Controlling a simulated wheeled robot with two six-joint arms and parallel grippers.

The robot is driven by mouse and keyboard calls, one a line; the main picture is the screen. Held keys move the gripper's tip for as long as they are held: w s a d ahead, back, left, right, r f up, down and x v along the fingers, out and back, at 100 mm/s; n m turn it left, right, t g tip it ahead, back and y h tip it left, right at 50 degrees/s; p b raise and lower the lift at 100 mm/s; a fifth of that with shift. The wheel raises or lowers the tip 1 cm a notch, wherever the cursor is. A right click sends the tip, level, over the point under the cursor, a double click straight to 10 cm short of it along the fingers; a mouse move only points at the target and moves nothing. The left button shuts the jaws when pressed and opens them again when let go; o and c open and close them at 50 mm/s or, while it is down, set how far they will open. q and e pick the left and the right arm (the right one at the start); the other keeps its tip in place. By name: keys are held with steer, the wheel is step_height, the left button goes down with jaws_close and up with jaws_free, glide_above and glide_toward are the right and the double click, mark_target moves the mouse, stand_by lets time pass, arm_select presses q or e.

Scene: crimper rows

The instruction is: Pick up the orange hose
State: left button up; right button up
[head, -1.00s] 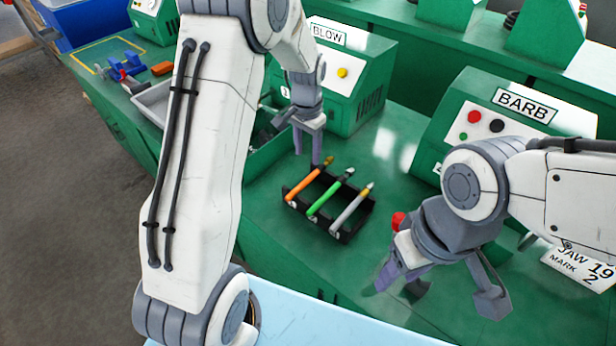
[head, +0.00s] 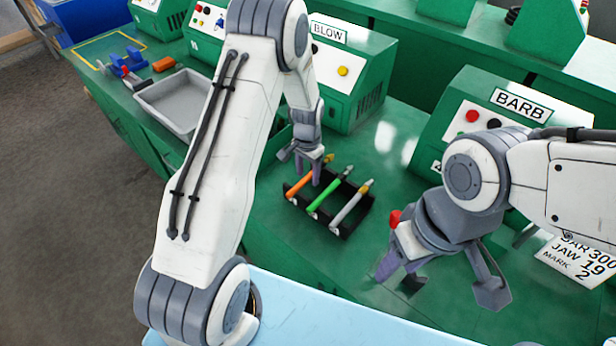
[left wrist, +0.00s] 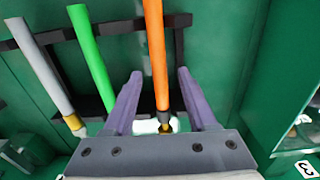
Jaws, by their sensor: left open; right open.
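The orange hose (head: 301,186) lies in a black rack (head: 346,233) on the green bench, at the left end of the row. It also shows in the left wrist view (left wrist: 155,50), running between the two purple fingers. My left gripper (head: 313,180) is open over the hose, its fingers on either side; in the left wrist view (left wrist: 158,85) I see no finger touching it. A green hose (head: 326,202) and a grey hose (head: 350,206) lie beside it in the rack. My right gripper (head: 437,285) is open and empty, to the right of the rack.
A machine labelled BLOW (head: 345,75) stands behind the rack, and one labelled BARB (head: 475,115) stands to the right. A grey tray (head: 172,104) sits at the left. A white card (head: 577,262) lies at the right. Bench in front of the rack is clear.

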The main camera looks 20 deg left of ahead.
arm_select(q)
jaws_close()
steer(key=shift+r, duration=0.1)
